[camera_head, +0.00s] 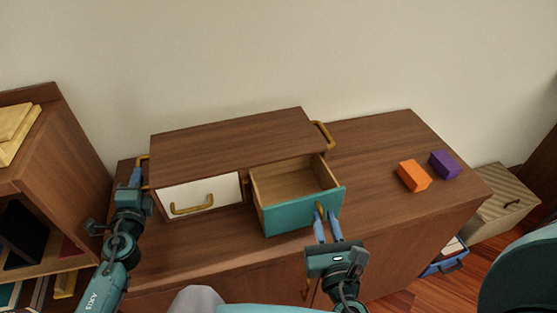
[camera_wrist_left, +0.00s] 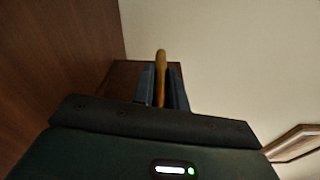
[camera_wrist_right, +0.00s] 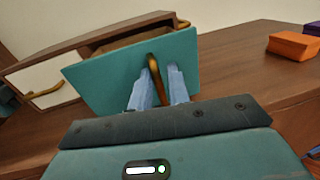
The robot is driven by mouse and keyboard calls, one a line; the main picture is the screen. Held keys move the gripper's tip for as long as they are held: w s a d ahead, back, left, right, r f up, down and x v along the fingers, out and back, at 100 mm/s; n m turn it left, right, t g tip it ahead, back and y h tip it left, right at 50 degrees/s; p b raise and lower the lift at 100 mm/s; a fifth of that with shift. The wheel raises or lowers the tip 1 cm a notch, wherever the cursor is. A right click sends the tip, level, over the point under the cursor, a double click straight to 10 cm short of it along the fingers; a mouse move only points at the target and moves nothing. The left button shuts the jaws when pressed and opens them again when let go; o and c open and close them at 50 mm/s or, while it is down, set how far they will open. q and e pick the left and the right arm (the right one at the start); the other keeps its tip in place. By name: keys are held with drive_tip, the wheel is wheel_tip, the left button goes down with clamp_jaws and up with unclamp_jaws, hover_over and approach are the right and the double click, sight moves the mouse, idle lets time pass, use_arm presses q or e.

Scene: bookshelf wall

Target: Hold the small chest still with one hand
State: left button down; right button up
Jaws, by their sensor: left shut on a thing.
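The small chest (camera_head: 235,142) is a brown wooden box on top of a long cabinet. Its left drawer (camera_head: 200,196) has a white front and is closed. Its right drawer with a teal front (camera_head: 300,212) is pulled out and looks empty. My left gripper (camera_head: 137,177) is at the chest's left end, shut on the brass side handle (camera_wrist_left: 161,75). My right gripper (camera_head: 327,222) is in front of the teal drawer, its fingers apart on either side of the brass drawer handle (camera_wrist_right: 155,75).
An orange block (camera_head: 413,176) and a purple block (camera_head: 445,165) sit on the cabinet top (camera_head: 375,150) at the right, with bare surface between them and the chest. A wooden shelf (camera_head: 60,150) stands at the left. A ridged box (camera_head: 497,205) and a blue bin (camera_head: 447,262) are at the right.

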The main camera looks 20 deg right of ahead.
drive_tip(key=o, duration=0.5)
drive_tip(key=shift+a, duration=0.1)
wheel_tip(320, 180, up, 10)
idle(0.4)
